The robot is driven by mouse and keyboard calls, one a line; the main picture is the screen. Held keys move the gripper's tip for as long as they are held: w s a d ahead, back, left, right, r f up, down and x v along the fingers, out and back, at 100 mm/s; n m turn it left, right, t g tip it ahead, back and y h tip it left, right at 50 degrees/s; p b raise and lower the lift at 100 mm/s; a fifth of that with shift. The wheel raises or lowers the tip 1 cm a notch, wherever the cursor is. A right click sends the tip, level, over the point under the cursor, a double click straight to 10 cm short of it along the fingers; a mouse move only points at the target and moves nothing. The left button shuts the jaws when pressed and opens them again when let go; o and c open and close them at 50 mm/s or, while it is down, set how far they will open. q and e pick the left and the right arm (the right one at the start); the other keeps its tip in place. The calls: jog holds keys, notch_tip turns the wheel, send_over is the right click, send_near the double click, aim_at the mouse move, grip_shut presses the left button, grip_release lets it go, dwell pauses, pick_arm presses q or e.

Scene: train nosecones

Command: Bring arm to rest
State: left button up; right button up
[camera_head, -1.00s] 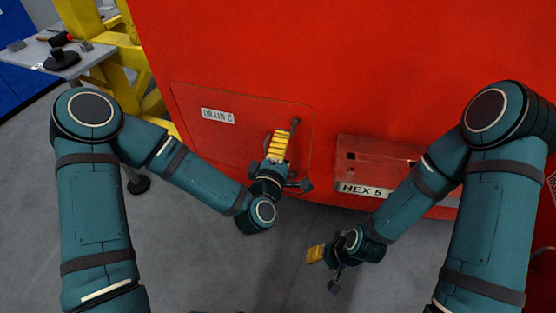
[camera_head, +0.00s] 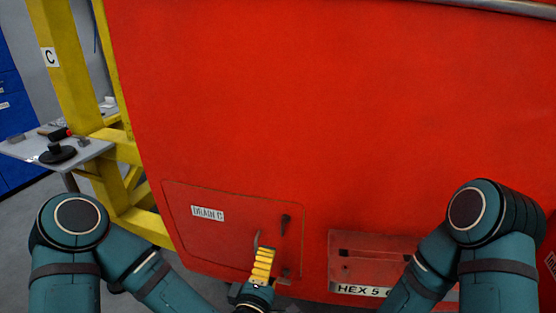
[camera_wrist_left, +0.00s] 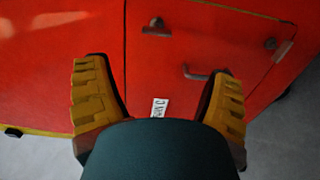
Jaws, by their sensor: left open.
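My left gripper (camera_head: 262,266) has yellow ridged fingers and is low in the head view, in front of the lower part of a red panel. In the left wrist view its two fingers (camera_wrist_left: 158,98) stand wide apart with nothing between them. Beyond them is the hatch (camera_wrist_left: 205,45) with a small handle and a white label. In the head view the hatch (camera_head: 185,232) is closed and marked DRAIN C. My right arm comes in from the right, but its gripper is below the frame.
The red nosecone (camera_head: 300,110) fills most of the head view. A recessed plate marked HEX 5 (camera_head: 360,290) is at lower right. A yellow frame (camera_head: 75,60) and a grey table (camera_head: 85,152) with tools stand at left. Grey floor (camera_head: 35,205) shows at lower left.

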pick_arm(q)
jog(key=s+f+m+g+h, duration=0.1)
jog(key=s+f+m+g, duration=0.1)
jog(key=f+m+g, duration=0.35)
jog(key=s+f+m+g, duration=0.3)
jog(key=f, duration=0.6)
jog(key=s+a+f+m+g+y, duration=0.1)
jog(key=s+a+f+m+g, duration=0.4)
jog(key=s+a+f+g, duration=0.1)
notch_tip(320, 180, down, 2)
jog(key=s+g, duration=0.1)
jog(key=s, duration=0.1)
jog(key=shift+s+a+y, duration=0.3)
jog(key=shift+s+a, duration=0.05)
jog(key=shift+a, duration=0.05)
